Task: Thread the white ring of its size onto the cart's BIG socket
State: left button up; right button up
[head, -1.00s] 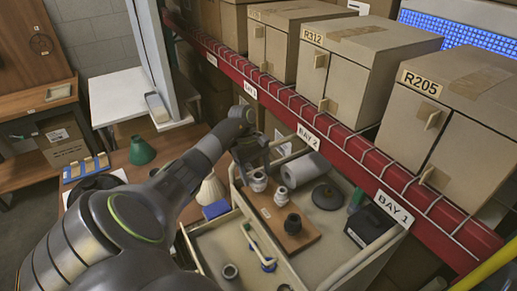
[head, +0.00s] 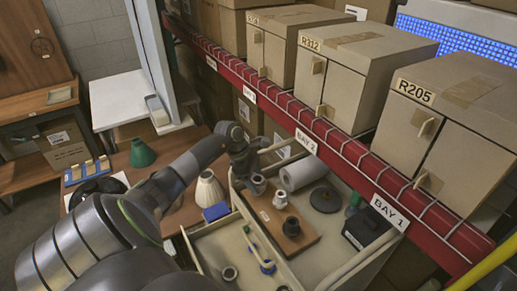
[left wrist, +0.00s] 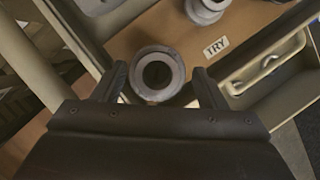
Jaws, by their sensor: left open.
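A wooden board (head: 268,213) on the cart carries several fittings. A pale round fitting (head: 258,185) stands at its far left corner, directly under my left gripper (head: 250,177). In the left wrist view it is a light grey ring-like piece (left wrist: 157,94) with a dark round hole, lying between the open fingers (left wrist: 160,80). Whether it is a loose ring or a socket with rings on it I cannot tell. A second white fitting (head: 280,200) stands beside it and shows at the top of the wrist view (left wrist: 205,10). My right gripper is out of view.
The cart's near tray (head: 212,246) holds a dark ring (head: 230,273) and a blue-based piece (head: 267,267). A white roll (head: 303,171), a black disc (head: 325,199) and a black box (head: 366,230) sit behind the board. The red shelf beam (head: 345,166) runs close behind the cart.

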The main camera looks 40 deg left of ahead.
pick_arm(q)
jog(key=n+y, duration=0.1)
jog(key=n, duration=0.2)
jog(key=shift+s+a+f+t, duration=0.1)
jog(key=shift+s+t, duration=0.05)
jog(key=shift+t, duration=0.25)
jog(key=n+y, duration=0.1)
jog(key=n, duration=0.3)
jog(key=shift+t, duration=0.4)
jog(key=c, duration=1.2)
jog(key=shift+c, duration=0.4)
jog(key=shift+w+a+m+h+b, duration=0.1)
jog(key=shift+w+m+h+b, duration=0.1)
jog(key=shift+m+b, duration=0.85)
jog(key=shift+w+a+m+h+b, duration=0.15)
jog(key=shift+m+b, duration=0.3)
jog(key=shift+b, duration=1.15)
jog(key=shift+m+g+h+b, duration=0.6)
jog(key=shift+m+b, duration=1)
jog(key=shift+b, duration=1.05)
jog(key=shift+r, duration=0.2)
